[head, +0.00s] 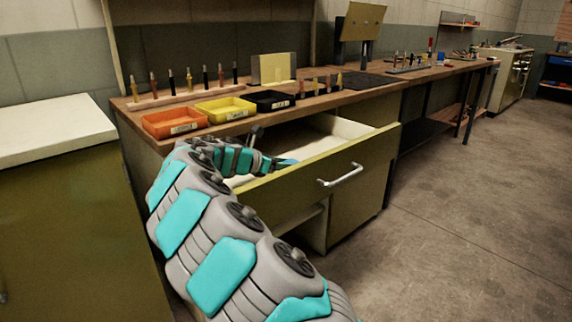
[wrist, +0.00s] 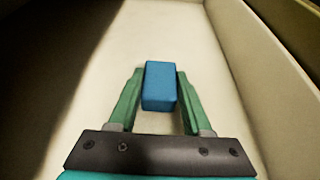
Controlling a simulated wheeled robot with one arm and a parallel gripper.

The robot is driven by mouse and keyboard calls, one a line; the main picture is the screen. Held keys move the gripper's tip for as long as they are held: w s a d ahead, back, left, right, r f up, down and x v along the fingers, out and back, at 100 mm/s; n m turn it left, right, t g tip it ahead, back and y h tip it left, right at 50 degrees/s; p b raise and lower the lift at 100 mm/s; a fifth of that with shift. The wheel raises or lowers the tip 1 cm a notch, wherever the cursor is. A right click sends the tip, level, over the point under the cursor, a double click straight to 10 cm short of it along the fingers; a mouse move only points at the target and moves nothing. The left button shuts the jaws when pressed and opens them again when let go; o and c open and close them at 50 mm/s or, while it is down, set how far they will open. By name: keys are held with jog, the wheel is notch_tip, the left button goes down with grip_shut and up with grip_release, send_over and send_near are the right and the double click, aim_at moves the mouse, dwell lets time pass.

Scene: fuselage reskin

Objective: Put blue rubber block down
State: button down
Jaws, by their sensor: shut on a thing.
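In the wrist view, a blue rubber block (wrist: 160,88) sits between the two green fingers of my gripper (wrist: 159,90). The fingers are shut on its sides. Below it is the pale inside floor of a drawer (wrist: 205,50). I cannot tell whether the block touches that floor. In the head view, my arm reaches into the open drawer (head: 290,188) under the workbench. The gripper end (head: 284,162) is inside the drawer opening, and the block is not clearly visible there.
On the workbench (head: 340,100) stand an orange tray (head: 174,122), a yellow tray (head: 225,109), a black tray (head: 270,100) and a rack of tools (head: 190,92). The drawer's side wall (wrist: 262,70) rises on the right in the wrist view. The drawer floor ahead of the block looks empty.

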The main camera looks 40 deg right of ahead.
jog(key=shift+c, duration=1.7)
grip_release()
jog(key=v, duration=1.1)
jog(key=shift+a+b, duration=0.1)
jog(key=shift+b, duration=0.2)
jog(key=shift+a+r, duration=0.15)
jog(key=shift+a, duration=0.25)
